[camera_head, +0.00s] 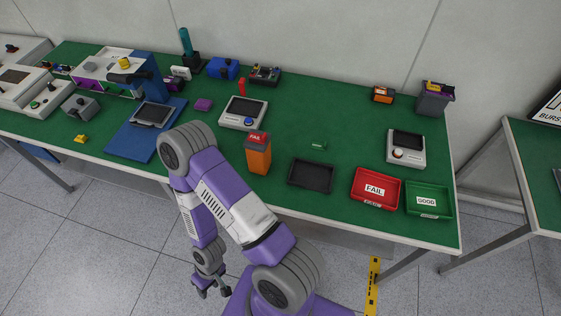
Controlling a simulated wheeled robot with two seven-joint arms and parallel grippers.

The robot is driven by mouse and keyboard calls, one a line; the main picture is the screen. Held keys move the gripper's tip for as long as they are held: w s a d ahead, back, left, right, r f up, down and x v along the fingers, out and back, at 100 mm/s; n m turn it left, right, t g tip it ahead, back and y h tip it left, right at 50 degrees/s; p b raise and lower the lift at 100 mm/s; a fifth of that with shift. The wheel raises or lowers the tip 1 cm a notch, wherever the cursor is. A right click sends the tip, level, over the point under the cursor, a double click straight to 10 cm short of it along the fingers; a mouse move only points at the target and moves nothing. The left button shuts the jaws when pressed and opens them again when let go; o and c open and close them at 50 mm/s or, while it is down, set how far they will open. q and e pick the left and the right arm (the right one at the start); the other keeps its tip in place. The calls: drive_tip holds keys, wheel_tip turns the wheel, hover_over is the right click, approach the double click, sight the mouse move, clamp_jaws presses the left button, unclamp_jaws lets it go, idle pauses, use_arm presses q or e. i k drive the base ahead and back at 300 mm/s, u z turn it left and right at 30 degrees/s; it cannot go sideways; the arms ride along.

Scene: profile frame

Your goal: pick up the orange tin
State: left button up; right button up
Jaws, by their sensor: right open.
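An upright orange tin-like box (258,158) with a darker top and a red FAIL label stands near the front edge of the green table, left of the black tray. A smaller orange and black item (383,95) sits at the back right; I cannot tell from its shape whether it is a tin. My right gripper (212,291) hangs low in front of the table, over the floor, pointing down. It is open and empty, well apart from both orange things. My left gripper is not in view.
A black tray (311,190), a red FAIL tray (358,202) and a green GOOD tray (447,213) line the front right. Testers (243,124) (405,160) stand behind them. My purple arm crosses the table's front edge. The middle right is mostly clear.

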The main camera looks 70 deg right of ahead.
sight(258, 157)
drive_tip(key=k, duration=0.5)
drive_tip(key=z, duration=0.65)
